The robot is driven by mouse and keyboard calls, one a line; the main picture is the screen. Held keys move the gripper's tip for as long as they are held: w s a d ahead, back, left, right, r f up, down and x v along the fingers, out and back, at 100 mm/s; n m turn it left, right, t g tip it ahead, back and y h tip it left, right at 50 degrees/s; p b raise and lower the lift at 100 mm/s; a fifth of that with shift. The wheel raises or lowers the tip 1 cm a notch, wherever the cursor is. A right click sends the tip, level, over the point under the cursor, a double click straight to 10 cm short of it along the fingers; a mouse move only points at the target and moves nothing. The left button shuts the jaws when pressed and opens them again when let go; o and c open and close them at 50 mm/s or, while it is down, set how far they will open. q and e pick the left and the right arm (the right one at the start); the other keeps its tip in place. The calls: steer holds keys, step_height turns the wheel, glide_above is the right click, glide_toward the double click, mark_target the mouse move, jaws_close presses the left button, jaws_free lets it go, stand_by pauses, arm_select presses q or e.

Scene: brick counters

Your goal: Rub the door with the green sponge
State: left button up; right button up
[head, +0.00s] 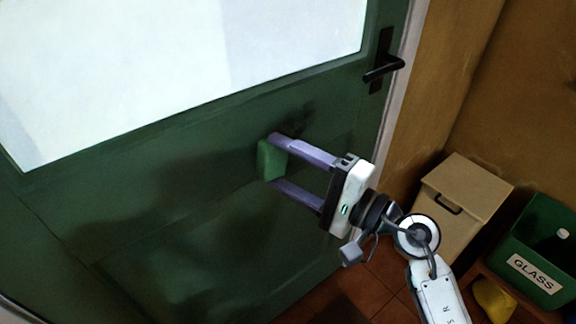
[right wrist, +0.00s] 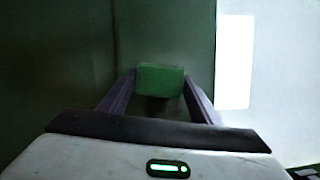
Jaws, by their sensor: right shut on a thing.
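The green sponge (head: 270,160) is a small block between the fingertips of my right gripper (head: 272,160). The gripper is shut on it. In the right wrist view the sponge (right wrist: 160,79) sits across the tips of the two purple fingers. The dark green door (head: 200,215) fills the left and middle of the head view, with a pale window pane and a black handle (head: 383,67). The sponge is at the lower panel, close to the door's face; I cannot tell whether it touches. A dark smudge (head: 294,122) shows on the panel just above the fingertips. My left gripper is not in view.
A cardboard box (head: 462,200) stands right of the door by the brown wall. A green bin (head: 540,250) labelled GLASS is beside it, with a yellow item (head: 492,299) below. Red-brown floor tiles (head: 370,290) show near the door's bottom.

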stand_by(0.6)
steer(key=shift+w+a, duration=0.6)
steer(key=shift+w, duration=0.2)
steer(key=shift+b, duration=0.3)
